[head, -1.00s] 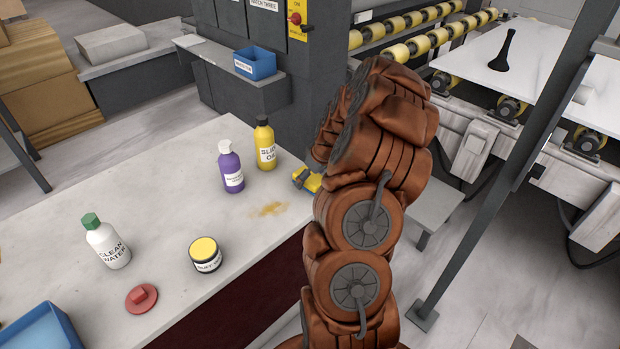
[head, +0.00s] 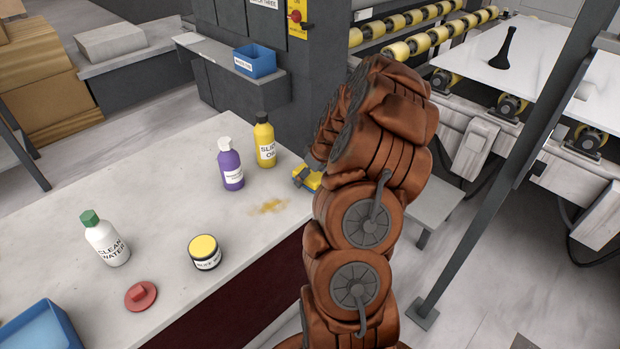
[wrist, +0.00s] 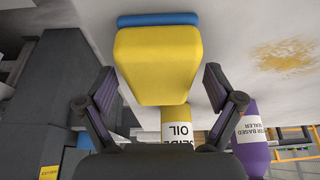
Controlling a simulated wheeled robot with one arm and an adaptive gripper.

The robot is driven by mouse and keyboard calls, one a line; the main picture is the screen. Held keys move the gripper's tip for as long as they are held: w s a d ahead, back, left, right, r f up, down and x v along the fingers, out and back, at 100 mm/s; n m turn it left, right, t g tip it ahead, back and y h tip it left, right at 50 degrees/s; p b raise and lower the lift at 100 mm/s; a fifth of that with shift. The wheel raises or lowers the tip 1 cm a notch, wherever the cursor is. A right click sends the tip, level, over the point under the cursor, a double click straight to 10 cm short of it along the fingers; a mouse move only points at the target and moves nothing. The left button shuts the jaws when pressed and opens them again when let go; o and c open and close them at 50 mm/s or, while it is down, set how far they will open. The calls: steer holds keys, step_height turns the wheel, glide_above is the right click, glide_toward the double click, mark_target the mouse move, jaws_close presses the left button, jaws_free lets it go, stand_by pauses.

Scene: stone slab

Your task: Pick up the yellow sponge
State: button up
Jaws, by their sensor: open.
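The yellow sponge (wrist: 158,62) fills the middle of the wrist view, with a blue layer along its far edge. My gripper (wrist: 160,76) is open, with one dark finger on each side of the sponge and gaps visible between fingers and sponge. In the head view the sponge (head: 313,182) shows only in part at the slab's right edge. My arm hides the rest of it and most of the gripper there.
The stone slab (head: 150,200) holds a yellow slide oil bottle (head: 264,142) and a purple sealer bottle (head: 231,168) near the sponge. A brownish-yellow stain (head: 268,207) lies close by. A yellow-lidded jar (head: 205,252), red object (head: 140,295), water bottle (head: 106,240) and blue tray (head: 40,330) stand farther left.

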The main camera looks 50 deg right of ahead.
steer(key=shift+f, duration=0.1)
steer(key=shift+c, duration=0.2)
steer(key=c, duration=1)
